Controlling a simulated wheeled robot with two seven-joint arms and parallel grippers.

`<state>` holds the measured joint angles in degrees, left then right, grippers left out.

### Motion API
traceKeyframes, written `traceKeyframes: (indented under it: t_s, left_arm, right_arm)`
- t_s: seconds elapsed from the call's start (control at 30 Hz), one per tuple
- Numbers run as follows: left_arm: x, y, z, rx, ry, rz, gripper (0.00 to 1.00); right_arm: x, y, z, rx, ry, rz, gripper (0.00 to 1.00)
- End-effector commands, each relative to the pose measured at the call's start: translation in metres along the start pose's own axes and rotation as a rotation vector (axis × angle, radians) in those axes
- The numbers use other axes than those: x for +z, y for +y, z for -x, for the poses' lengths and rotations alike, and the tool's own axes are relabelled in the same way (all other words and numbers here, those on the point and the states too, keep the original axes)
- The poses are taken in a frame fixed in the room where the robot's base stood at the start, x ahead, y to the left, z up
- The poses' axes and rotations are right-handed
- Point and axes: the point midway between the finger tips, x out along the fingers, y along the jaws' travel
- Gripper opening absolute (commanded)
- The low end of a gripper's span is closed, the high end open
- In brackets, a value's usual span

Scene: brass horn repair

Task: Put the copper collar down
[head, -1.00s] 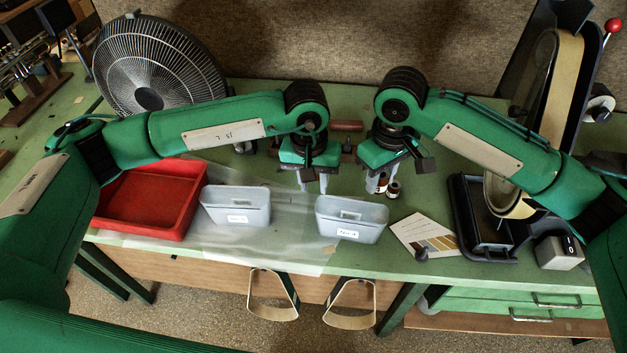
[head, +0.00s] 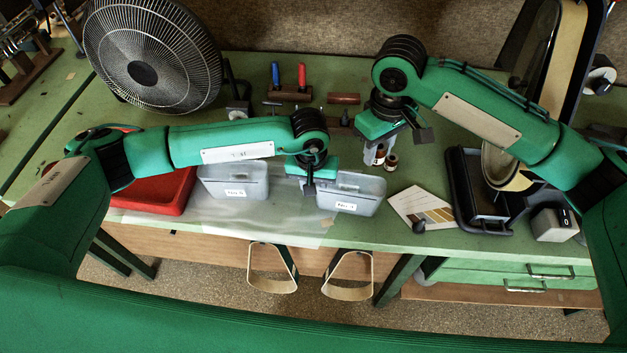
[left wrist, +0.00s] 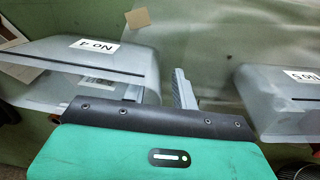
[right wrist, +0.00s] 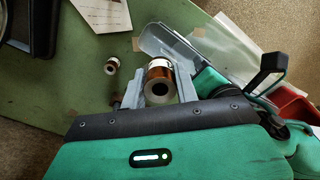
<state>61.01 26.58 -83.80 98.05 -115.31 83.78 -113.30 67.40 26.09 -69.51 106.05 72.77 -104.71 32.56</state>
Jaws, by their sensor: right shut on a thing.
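The copper collar (right wrist: 158,77) is a short copper-brown cylinder with a pale end and a round hole. In the right wrist view it sits between the fingers of my right gripper (right wrist: 157,90), which is shut on it. In the head view my right gripper (head: 378,150) is low over the middle of the bench, and its fingers partly hide the collar; I cannot tell whether the collar touches the bench. My left gripper (head: 308,190) is at the grey No 4 bin (head: 350,203).
A similar small cylinder (head: 391,162) stands just right of the collar. The No 5 bin (head: 233,184), red tray (head: 150,195) and fan (head: 150,60) are left. A colour card (head: 425,208) and black tray (head: 480,215) are right. Bare bench lies behind the card.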

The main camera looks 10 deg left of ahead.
Motion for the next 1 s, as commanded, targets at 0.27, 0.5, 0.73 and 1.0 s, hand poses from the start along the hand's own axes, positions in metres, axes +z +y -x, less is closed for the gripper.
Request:
traceKeyframes:
  t_s: [0.27, 0.5, 0.73, 1.0]
  left_arm:
    - [0.0, 0.0, 0.0, 0.0, 0.0, 0.0, 0.14]
    - [0.0, 0.0, 0.0, 0.001, 0.0, 0.0, 0.0]
    - [0.0, 0.0, 0.0, 0.001, 0.001, 0.0, 0.0]
    - [0.0, 0.0, 0.001, 0.001, 0.001, 0.001, 0.0]
  right_arm:
    - [0.0, 0.0, 0.0, 0.0, 0.001, 0.0, 0.04]
    - [0.0, 0.0, 0.0, 0.0, 0.0, 0.0, 0.04]
    - [0.0, 0.0, -0.006, -0.001, 0.0, -0.026, 0.04]
    - [-0.001, -0.001, -0.048, -0.005, -0.001, -0.223, 0.04]
